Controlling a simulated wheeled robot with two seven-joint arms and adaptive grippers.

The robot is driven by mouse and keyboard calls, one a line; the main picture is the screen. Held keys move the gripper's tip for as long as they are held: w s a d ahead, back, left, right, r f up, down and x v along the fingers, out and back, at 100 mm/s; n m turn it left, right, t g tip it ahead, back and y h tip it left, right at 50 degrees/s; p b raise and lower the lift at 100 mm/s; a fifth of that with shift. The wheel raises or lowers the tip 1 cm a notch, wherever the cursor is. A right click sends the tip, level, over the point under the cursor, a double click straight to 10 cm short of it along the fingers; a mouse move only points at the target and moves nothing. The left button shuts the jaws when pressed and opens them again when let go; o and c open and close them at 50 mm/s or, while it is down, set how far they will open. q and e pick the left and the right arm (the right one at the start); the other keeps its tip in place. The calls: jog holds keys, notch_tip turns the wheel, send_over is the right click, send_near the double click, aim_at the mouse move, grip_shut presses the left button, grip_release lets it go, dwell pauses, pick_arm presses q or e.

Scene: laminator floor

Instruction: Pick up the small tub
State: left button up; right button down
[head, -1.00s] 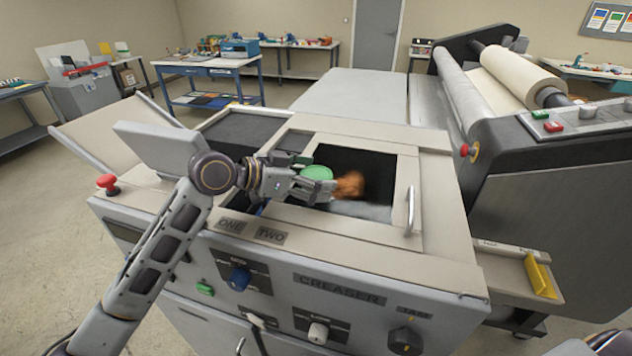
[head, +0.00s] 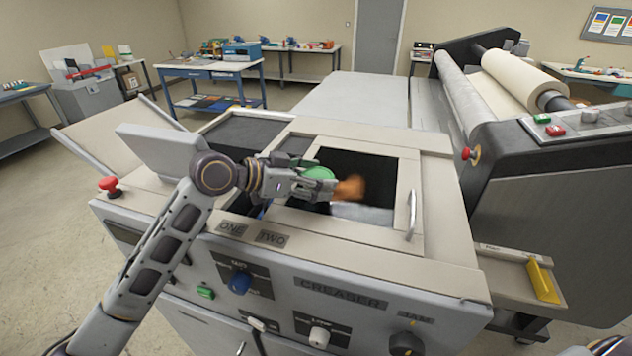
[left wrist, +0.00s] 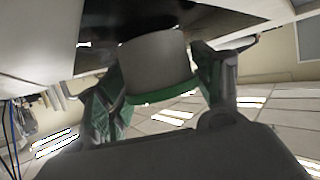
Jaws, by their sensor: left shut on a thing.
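The small tub has a green lid (head: 318,173) and shows just above the open well of the creaser in the head view. In the left wrist view its pale grey body (left wrist: 155,60) and green rim sit between the two fingers. My left gripper (head: 318,188) is shut on the tub, with a finger across its near side. The fingers hide much of the tub's body in the head view. I cannot tell whether its base touches anything. My right gripper is not in view.
The creaser's well (head: 375,165) is dark inside, with a blurred orange thing (head: 350,188) and a pale grey surface (head: 362,213) beside the tub. A frame with a handle (head: 411,215) edges the well. A red knob (head: 109,184) stands at the left.

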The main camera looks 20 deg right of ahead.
aim_at(316, 176)
pick_arm(q)
jog(key=shift+r+b, duration=0.45)
jog(key=shift+r, duration=4.35)
